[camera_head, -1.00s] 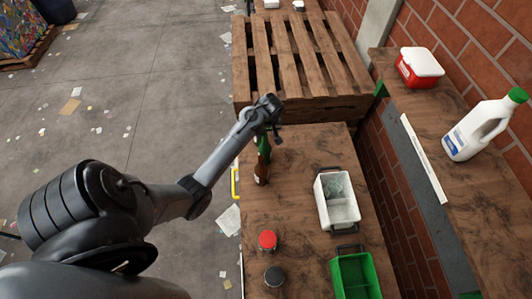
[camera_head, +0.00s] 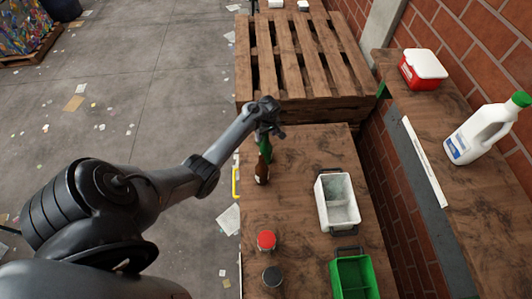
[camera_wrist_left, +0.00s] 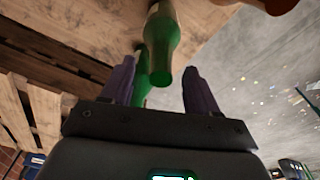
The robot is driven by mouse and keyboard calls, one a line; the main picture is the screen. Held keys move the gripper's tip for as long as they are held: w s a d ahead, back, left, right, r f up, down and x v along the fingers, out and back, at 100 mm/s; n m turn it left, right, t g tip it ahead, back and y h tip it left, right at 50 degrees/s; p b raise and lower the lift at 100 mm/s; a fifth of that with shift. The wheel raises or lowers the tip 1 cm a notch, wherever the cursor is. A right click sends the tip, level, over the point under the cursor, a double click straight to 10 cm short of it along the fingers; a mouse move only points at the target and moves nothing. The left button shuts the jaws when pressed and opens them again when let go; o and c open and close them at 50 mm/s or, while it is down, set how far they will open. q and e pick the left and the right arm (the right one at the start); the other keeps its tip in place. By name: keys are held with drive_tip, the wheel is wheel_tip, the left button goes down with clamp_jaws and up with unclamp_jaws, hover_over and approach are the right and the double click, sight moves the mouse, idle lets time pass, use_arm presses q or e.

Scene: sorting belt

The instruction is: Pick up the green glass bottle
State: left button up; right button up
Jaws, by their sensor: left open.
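The green glass bottle (camera_head: 265,147) stands near the table's far left edge, partly hidden by my left gripper (camera_head: 270,131) and a brown bottle (camera_head: 262,172) in front of it. In the left wrist view, a green bottle (camera_wrist_left: 162,38) shows between the two spread fingers, with another green glass shape (camera_wrist_left: 142,78) just behind it. The left gripper is open, with a gap visible between the fingers and the glass. I cannot tell whether both green shapes are separate bottles. My right gripper is not in view.
On the wooden table (camera_head: 300,165) are a red-topped jar (camera_head: 266,240), a dark-lidded jar (camera_head: 272,276), a white bin (camera_head: 320,207) and a green bin (camera_head: 338,282). A pallet (camera_head: 247,104) stands beyond. A cooler (camera_head: 424,70) and a white jug (camera_head: 482,135) are on the right shelf.

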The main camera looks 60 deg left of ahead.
sight(266, 149)
use_arm(q)
drive_tip(key=shift+a+f, duration=0.15)
drive_tip(key=shift+f, duration=1.5)
clamp_jaws()
